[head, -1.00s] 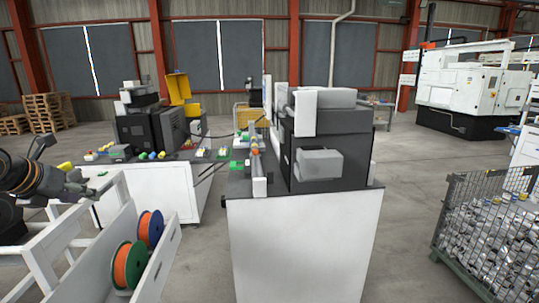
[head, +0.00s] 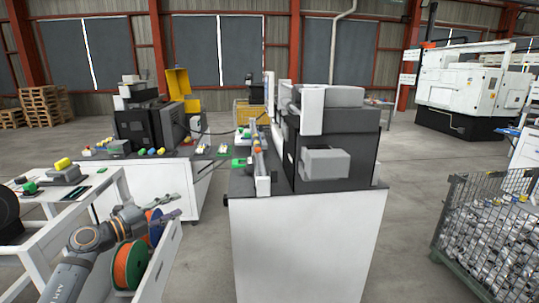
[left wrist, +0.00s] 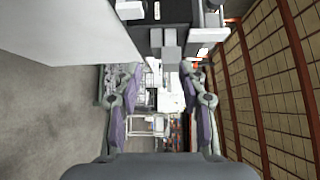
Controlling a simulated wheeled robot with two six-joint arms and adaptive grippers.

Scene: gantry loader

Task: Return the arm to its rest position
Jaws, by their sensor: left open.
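My left arm comes in from the lower left of the head view. Its gripper (head: 168,208) is above the white trough with cable spools, in front of the white cabinets. In the left wrist view the two fingers of the gripper (left wrist: 161,105) stand wide apart with nothing between them. My right gripper is in neither view.
A white cabinet (head: 300,245) with a dark machine (head: 335,135) stands in the middle. A wire mesh crate (head: 490,235) is at right. Open floor lies between.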

